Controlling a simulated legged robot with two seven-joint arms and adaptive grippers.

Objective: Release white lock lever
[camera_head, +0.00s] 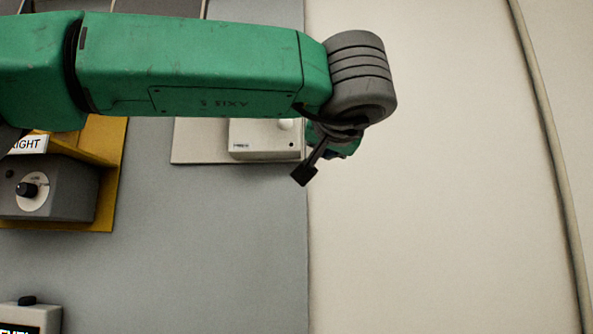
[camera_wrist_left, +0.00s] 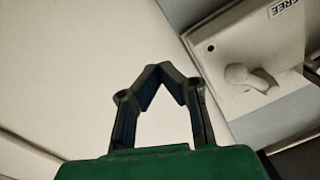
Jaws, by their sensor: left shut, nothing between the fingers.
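The white lock lever (camera_wrist_left: 250,78) shows in the left wrist view as a rounded white knob with an arm, on a pale box (camera_wrist_left: 225,45) marked "FREE". In the head view the box (camera_head: 262,146) sits on a pale plate, partly behind my left arm, and only a bit of the lever (camera_head: 287,125) shows. My left gripper (camera_wrist_left: 160,70) is shut and empty, its fingertips meeting to the left of the lever, apart from it in the picture. In the head view the left gripper (camera_head: 322,150) is mostly hidden behind my wrist. My right gripper is in neither view.
A grey box with a dial (camera_head: 32,188) is on a yellow panel at the left, under a label ending in "IGHT". Another device (camera_head: 30,315) stands at the lower left. A pale cable (camera_head: 553,145) runs down the right. The pale surface right of my gripper is clear.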

